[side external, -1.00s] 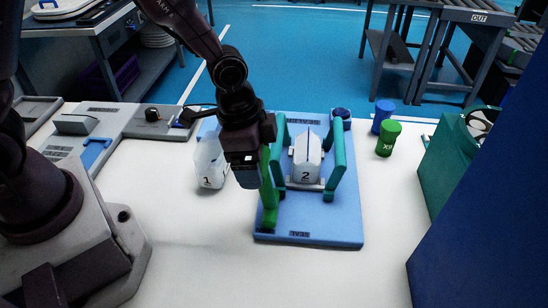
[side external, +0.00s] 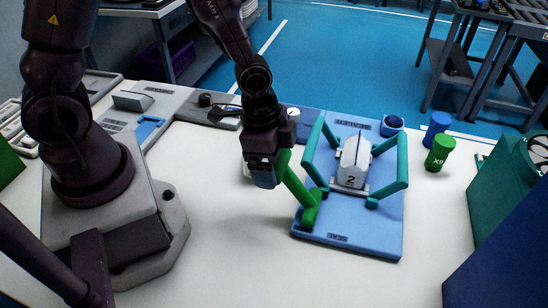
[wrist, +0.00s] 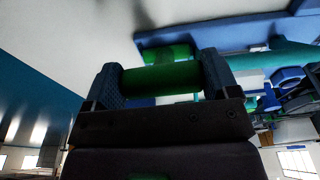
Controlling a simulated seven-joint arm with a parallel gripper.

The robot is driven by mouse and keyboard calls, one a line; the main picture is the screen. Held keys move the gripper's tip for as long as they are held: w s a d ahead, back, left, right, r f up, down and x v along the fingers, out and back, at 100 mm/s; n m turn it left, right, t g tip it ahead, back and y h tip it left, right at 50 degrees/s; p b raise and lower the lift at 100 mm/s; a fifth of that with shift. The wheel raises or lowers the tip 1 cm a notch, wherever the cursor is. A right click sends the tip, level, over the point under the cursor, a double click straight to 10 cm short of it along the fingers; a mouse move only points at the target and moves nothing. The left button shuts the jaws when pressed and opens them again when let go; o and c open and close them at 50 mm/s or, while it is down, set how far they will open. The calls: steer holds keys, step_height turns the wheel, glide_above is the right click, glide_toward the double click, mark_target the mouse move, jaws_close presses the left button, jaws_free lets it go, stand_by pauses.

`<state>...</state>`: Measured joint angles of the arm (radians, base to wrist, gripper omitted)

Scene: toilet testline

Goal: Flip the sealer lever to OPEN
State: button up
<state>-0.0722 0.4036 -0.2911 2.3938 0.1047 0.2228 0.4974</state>
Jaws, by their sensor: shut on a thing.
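The sealer (side external: 345,225) is a light blue base on the white table with two teal side arms (side external: 393,175) standing over a white block marked 2 (side external: 350,172). Its green lever (side external: 297,190) is hinged at the base's left edge and leans out to the left. My gripper (side external: 264,178) is shut on the upper end of the lever, left of the base. In the wrist view the green lever (wrist: 160,79) lies across between both fingertips. The small labels on the base are too small to read surely.
A blue cup (side external: 437,126) and a green cup marked XR (side external: 439,153) stand right of the sealer. A teal box (side external: 500,180) and a dark blue panel (side external: 505,250) close off the right. The front table is clear.

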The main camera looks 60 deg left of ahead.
steer(key=shift+s+a+f, duration=0.25)
steer(key=shift+s+a, duration=0.05)
steer(key=o, duration=1.2)
steer(key=shift+c, duration=0.2)
steer(key=shift+w+d+r, duration=0.1)
steer(key=shift+r, duration=0.3)
step_height(320, 180, up, 12)
steer(key=s+a, duration=0.1)
steer(key=shift+s+a, duration=0.2)
steer(key=shift+r, duration=0.1)
